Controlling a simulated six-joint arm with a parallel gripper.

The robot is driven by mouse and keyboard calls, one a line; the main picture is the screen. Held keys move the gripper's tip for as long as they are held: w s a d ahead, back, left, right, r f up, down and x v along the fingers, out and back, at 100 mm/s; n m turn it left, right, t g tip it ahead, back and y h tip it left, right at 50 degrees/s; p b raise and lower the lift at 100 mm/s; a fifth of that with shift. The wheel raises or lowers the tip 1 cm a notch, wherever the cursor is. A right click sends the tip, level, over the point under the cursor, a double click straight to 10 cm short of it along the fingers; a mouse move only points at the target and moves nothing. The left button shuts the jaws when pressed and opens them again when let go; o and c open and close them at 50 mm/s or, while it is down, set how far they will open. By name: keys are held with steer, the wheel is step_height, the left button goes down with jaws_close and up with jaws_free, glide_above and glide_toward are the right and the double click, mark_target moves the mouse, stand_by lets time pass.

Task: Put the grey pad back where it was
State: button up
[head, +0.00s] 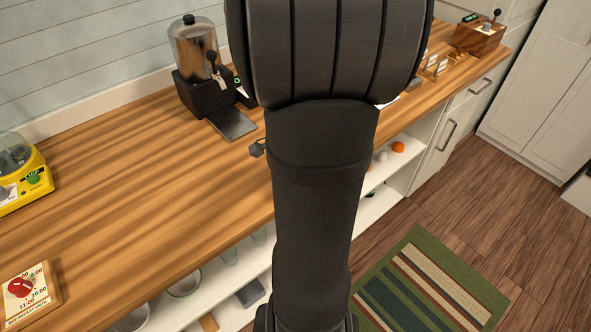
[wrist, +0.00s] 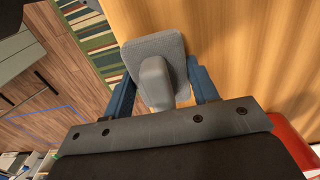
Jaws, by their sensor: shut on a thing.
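In the wrist view the grey pad (wrist: 149,47) is a flat, rounded square with a thick grey grip standing up from it. My gripper (wrist: 160,86) has its two blue fingers on either side of that grip and is shut on it. The wooden counter shows beyond the pad on the right, the floor on the left. I cannot tell whether the pad touches the counter. In the head view my arm hides most of the gripper and the pad; only a small dark grey piece (head: 258,148) shows beside the arm, over the counter.
A drink dispenser (head: 198,60) with a dark tray (head: 232,123) stands at the counter's back. A yellow device (head: 20,172) and a printed board (head: 28,293) are at left. A wooden box (head: 480,34) stands far right. Counter between dispenser and board is clear. Shelves lie below.

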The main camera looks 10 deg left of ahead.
steer(key=shift+f, duration=0.15)
steer(key=o, duration=1)
step_height(320, 180, up, 12)
steer(key=shift+r, duration=0.2)
steer(key=shift+f, duration=0.15)
step_height(320, 180, down, 12)
steer(key=shift+f, duration=0.1)
step_height(320, 180, up, 2)
steer(key=shift+r, duration=0.75)
